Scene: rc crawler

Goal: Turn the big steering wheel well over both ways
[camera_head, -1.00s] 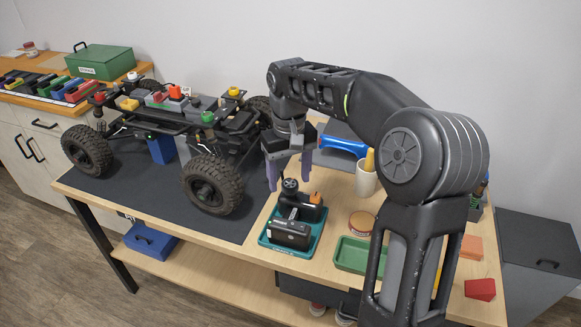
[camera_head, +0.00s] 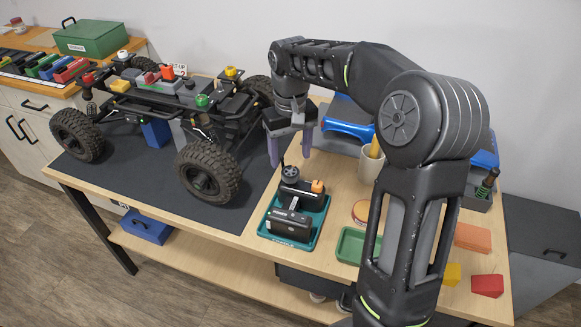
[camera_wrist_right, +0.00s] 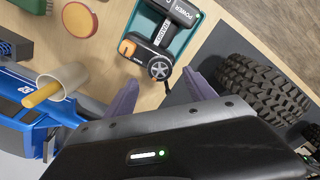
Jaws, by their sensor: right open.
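A black handheld controller (camera_head: 302,190) sits in a teal tray (camera_head: 264,232) on the table, with an orange knob and a dark, spoked steering wheel (camera_head: 290,174) on its far end. In the right wrist view the steering wheel (camera_wrist_right: 159,68) faces the camera. My right gripper (camera_head: 290,160) is open just above the wheel. Its two purple fingers lie to either side of the wheel in the picture, and nothing is between them. In the right wrist view the open right gripper (camera_wrist_right: 160,80) also frames the wheel. My left gripper is not in view.
The big-tyred crawler (camera_head: 207,172) stands on a dark mat left of the tray. Coloured blocks lie at the front right.

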